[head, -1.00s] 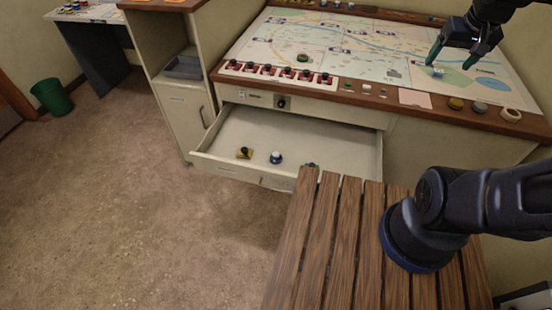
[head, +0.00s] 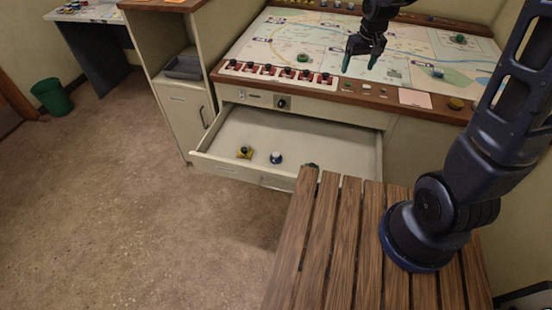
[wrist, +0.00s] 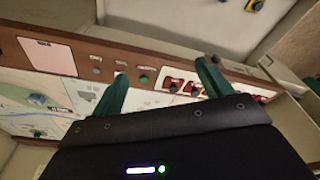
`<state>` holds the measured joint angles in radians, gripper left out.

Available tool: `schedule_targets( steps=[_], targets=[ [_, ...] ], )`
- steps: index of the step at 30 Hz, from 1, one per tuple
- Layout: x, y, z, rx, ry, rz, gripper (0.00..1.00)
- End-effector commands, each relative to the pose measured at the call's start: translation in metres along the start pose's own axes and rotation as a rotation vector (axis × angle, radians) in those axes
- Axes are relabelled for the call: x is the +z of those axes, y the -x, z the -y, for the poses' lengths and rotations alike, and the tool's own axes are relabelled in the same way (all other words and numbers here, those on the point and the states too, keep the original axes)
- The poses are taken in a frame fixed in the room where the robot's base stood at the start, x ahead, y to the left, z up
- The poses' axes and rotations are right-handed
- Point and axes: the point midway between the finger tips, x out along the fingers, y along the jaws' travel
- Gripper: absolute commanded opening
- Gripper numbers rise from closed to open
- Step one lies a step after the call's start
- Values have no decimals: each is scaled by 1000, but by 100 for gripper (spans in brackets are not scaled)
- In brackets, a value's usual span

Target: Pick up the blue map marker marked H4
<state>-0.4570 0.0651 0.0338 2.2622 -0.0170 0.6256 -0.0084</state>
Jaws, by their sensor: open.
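My gripper (head: 359,66) is open and empty, above the front middle of the map table (head: 285,47). Its green fingers are apart in the wrist view (wrist: 160,78). A small blue marker with a pale top (head: 437,73) stands on the right part of the map, to the right of my gripper; it also shows at the left of the wrist view (wrist: 37,99). Another blue and white marker (head: 276,158) stands in the open drawer (head: 330,142). I cannot read H4 on either of them.
The drawer also holds a yellow piece with a dark knob (head: 244,153) and a dark piece (head: 311,166) at its front edge. A row of red switches (head: 283,72) lines the table's front left. A slatted wooden surface (head: 325,235) is in front.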

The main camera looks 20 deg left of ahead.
Motion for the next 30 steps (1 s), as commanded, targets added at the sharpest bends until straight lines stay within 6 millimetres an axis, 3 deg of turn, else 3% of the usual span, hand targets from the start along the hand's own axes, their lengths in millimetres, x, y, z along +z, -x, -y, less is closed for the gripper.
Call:
schedule_targets(
  steps=[8, 15, 22, 30],
  targets=[
    [-30, -77, 61, -25, 113, 50, 78],
    [-39, -148, 117, -45, 206, 89, 78],
    [-34, -218, 174, -61, 293, 126, 78],
    [-10, -300, 237, -78, 391, 169, 78]
  ],
)
